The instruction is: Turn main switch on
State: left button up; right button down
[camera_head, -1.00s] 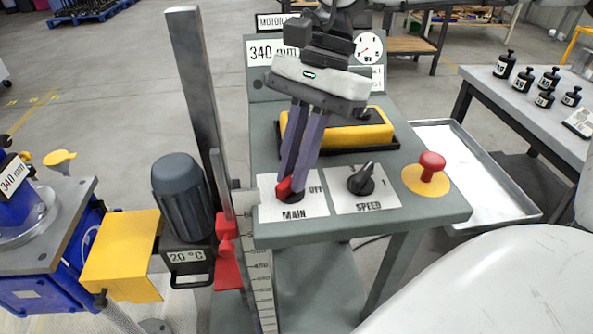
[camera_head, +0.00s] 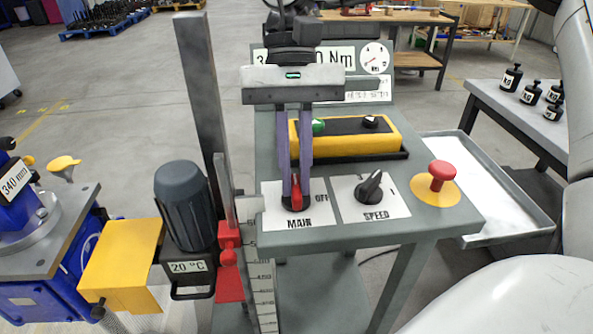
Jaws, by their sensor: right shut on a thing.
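The main switch (camera_head: 295,198) is a red-handled rotary knob on a white plate labelled MAIN (camera_head: 298,222), with OFF printed to its right. My right gripper (camera_head: 295,192) comes down from above, its two purple fingers on either side of the red handle, shut on it. The handle now points roughly straight away from me. The fingers hide part of the plate, including any label behind them. My left gripper is not in view.
The black SPEED knob (camera_head: 371,188) sits just right of the main switch. Further right is a red mushroom button (camera_head: 441,174) on a yellow disc. A yellow pendant box (camera_head: 345,140) lies behind. A grey post (camera_head: 204,90) stands at left.

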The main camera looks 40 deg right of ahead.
jog(key=shift+n, duration=0.4)
jog(key=shift+w, duration=0.1)
jog(key=c, duration=1.8)
grip_release()
jog(key=v, duration=1)
jog(key=shift+p, duration=0.4)
jog(key=shift+a+r, duration=0.1)
jog(key=shift+r, duration=0.05)
